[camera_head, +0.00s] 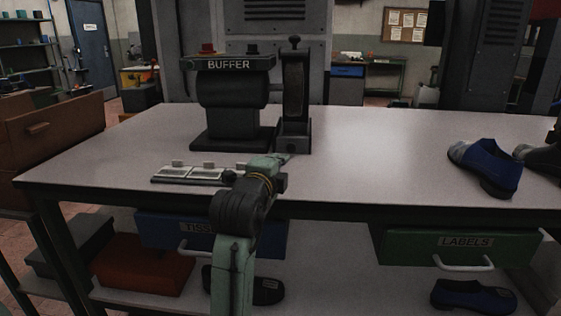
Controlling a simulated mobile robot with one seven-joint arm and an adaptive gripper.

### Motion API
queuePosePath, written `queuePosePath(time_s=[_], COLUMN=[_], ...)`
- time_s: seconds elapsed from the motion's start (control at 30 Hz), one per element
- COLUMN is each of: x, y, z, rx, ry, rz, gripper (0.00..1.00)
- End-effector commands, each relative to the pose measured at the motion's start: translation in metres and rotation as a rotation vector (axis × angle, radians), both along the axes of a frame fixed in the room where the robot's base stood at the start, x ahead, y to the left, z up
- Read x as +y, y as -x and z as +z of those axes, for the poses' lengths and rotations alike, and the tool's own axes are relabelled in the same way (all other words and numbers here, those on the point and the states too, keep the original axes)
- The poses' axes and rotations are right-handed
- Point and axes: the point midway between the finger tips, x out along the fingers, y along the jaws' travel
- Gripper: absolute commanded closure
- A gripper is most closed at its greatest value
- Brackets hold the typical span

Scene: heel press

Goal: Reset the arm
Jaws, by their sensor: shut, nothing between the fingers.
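My arm rises from the bottom of the head view, pale green with a dark joint. It reaches over the front edge of the workbench (370,165). My gripper (286,158) is at its far end, small and partly hidden behind the wrist. It is shut with nothing seen in it. It is close in front of the base of a dark upright device (295,100) with a knob on top. I cannot tell whether it touches that base.
A dark machine marked BUFFER (232,100) stands left of the upright device. A light metal plate (195,174) lies left of my wrist. A blue shoe (487,168) sits at right. Below are a LABELS drawer (440,255) and a blue drawer (160,232). The bench's middle right is clear.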

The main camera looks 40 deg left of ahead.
Motion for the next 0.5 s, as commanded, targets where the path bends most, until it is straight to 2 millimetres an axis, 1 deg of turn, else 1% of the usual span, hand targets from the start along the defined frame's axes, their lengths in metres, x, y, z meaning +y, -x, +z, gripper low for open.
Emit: queuePosePath(time_s=[0.03, 0.1, 0.2, 0.33, 0.5], x=[-0.002, -0.006, -0.01, -0.013, -0.013], y=[0.01, 0.02, 0.029, 0.034, 0.035], z=[0.0, 0.001, 0.003, 0.003, 0.004], rx=[-0.003, -0.004, -0.002, -0.001, -0.001], ry=[-0.003, -0.002, -0.001, -0.001, 0.0], rz=[0.004, 0.004, 0.003, 0.002, 0.002], gripper=[1.0, 1.0, 1.0, 1.0, 1.0])
